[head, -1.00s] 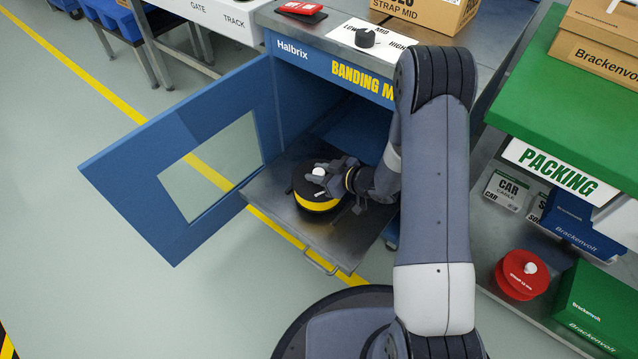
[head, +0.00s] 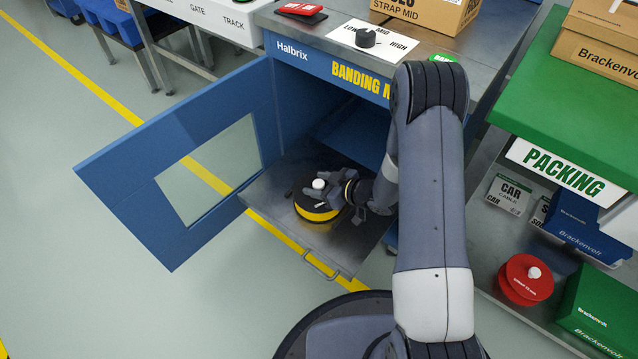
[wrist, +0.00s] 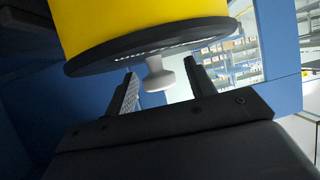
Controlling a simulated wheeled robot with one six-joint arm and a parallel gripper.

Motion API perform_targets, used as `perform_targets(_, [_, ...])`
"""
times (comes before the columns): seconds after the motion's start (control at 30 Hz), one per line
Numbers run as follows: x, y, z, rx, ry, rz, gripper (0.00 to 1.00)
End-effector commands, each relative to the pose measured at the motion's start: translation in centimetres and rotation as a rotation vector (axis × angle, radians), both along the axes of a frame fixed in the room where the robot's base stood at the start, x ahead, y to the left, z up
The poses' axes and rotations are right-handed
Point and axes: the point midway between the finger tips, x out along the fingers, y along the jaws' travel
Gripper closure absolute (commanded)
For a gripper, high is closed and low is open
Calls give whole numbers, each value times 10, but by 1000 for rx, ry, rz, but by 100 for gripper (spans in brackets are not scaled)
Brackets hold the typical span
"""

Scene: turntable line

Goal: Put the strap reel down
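The strap reel, with black flanges, a yellow band and a white knob (head: 318,205), stands on the metal pull-out shelf (head: 285,210) of the blue banding machine (head: 300,60). In the wrist view the reel (wrist: 140,25) fills the top, and its white knob (wrist: 157,78) points between my fingers. My gripper (head: 333,190) is at the reel's top, its fingers on either side of the knob. In the wrist view my gripper (wrist: 160,80) is open, with gaps showing beside the knob. The reel's right side is partly hidden by my gripper.
The machine's blue windowed door (head: 180,170) stands open at the left. The shelf's front handle (head: 320,268) faces me. At the right, the green-topped packing bench (head: 560,110) has a red reel (head: 524,280) and boxes on its lower shelf.

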Motion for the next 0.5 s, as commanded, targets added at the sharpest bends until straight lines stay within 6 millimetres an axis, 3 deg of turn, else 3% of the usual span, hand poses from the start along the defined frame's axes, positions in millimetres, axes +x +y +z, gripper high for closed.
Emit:
perform_targets(0.3, [0, 0, 6, -1, -1, 0, 48])
perform_targets(0.5, [-17, -27, 23, 1, 1, -5, 48])
